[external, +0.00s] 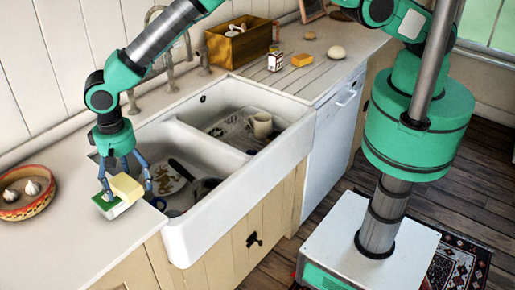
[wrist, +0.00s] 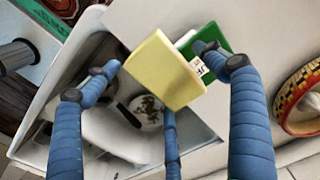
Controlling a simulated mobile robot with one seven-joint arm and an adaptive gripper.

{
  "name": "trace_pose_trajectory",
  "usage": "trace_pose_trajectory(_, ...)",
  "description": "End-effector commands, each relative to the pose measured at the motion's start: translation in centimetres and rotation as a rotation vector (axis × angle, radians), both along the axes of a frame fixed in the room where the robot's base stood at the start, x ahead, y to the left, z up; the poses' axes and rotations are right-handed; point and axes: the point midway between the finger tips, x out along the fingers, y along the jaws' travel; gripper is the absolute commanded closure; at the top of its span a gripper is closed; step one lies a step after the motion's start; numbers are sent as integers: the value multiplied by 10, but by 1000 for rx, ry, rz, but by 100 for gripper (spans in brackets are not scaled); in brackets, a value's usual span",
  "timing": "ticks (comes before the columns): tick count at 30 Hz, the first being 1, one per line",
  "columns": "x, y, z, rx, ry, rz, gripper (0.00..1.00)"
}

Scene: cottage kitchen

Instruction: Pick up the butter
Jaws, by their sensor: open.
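The butter, a pale yellow block (external: 127,187), is at the counter's edge left of the sink. It appears to lean on or overlap a green and white packet (external: 106,202). In the wrist view the butter (wrist: 163,72) lies across the middle, with the packet (wrist: 225,67) partly behind its right side. My gripper (external: 128,181) is open above and around the butter, with blue fingers on either side. In the wrist view my gripper (wrist: 155,66) shows a right fingertip over the packet. Whether any finger touches the butter is unclear.
A double white sink (external: 222,190) holding dishes lies just right of the butter. A patterned bowl with garlic (external: 28,208) stands to the left.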

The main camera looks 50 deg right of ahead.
Motion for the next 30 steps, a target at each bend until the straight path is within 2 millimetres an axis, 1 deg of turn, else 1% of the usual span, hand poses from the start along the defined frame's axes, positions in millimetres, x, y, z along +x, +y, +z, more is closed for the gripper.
trace_pose_trajectory(13, 0, 0, 0, 0, 0, 0, 16)
trace_pose_trajectory(17, 0, 0, 0, 0, 0, 0, 42)
trace_pose_trajectory(18, 0, 0, 0, 0, 0, 0, 50)
trace_pose_trajectory(20, 0, 0, 0, 0, 0, 0, 61)
trace_pose_trajectory(21, 0, 0, 0, 0, 0, 0, 69)
trace_pose_trajectory(22, 0, 0, 0, 0, 0, 0, 70)
trace_pose_trajectory(23, 0, 0, 1, 1, 0, 0, 75)
trace_pose_trajectory(30, 0, 0, 1, 0, 0, 0, 75)
